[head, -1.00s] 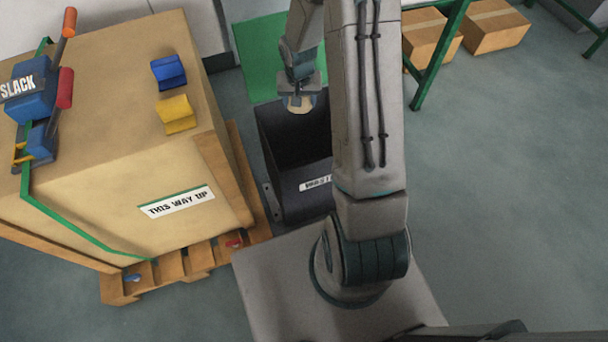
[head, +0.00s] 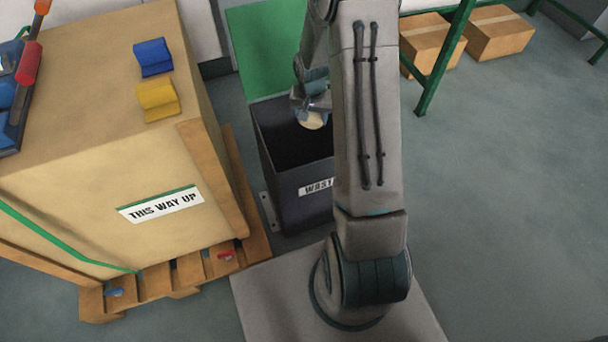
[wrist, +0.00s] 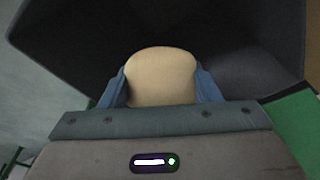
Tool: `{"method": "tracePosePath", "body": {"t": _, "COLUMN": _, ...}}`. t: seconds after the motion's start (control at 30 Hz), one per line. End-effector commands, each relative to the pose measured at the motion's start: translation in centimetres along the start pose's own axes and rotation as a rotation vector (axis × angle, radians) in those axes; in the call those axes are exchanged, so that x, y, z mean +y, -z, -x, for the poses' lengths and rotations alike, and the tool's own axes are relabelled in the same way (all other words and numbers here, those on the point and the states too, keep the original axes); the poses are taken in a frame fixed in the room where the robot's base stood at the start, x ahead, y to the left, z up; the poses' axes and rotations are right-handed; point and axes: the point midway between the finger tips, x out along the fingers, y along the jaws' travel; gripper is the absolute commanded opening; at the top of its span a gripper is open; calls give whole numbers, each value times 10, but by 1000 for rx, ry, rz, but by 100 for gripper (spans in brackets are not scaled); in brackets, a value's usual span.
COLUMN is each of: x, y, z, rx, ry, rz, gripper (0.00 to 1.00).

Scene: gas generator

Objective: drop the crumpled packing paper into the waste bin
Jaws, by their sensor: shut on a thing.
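The crumpled packing paper (head: 313,120) is a pale tan, rounded lump. In the wrist view the paper (wrist: 161,76) sits between the two blue fingers of my gripper (wrist: 161,84), which is shut on it. In the head view my gripper (head: 314,108) is over the opening of the waste bin, with the paper below it. The waste bin (head: 287,188) is a dark, open-topped box with a partly hidden white label on its front. In the wrist view the dark bin interior (wrist: 235,35) lies behind the paper. My arm hides the bin's right side in the head view.
A large carton (head: 90,205) marked THIS WAY UP stands on a wooden pallet (head: 190,268) left of the bin. Blue (head: 153,57) and yellow (head: 157,101) pieces lie on it. A green panel (head: 262,50) is behind the bin.

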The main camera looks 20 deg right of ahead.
Motion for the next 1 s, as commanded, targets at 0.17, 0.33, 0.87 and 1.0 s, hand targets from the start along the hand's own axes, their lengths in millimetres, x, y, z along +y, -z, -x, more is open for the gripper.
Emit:
{"method": "tracePosePath", "body": {"t": 0.17, "x": 0, "y": -3, "z": -21, "rx": 1, "ry": 0, "rz": 2, "gripper": 35}}
{"method": "tracePosePath", "body": {"t": 0.33, "x": 0, "y": -4, "z": -24, "rx": 1, "ry": 0, "rz": 2, "gripper": 35}}
{"method": "tracePosePath", "body": {"t": 0.87, "x": 0, "y": -3, "z": -22, "rx": 1, "ry": 0, "rz": 2, "gripper": 82}}
{"method": "tracePosePath", "body": {"t": 1.0, "x": 0, "y": -3, "z": -11, "rx": 3, "ry": 1, "rz": 1, "gripper": 82}}
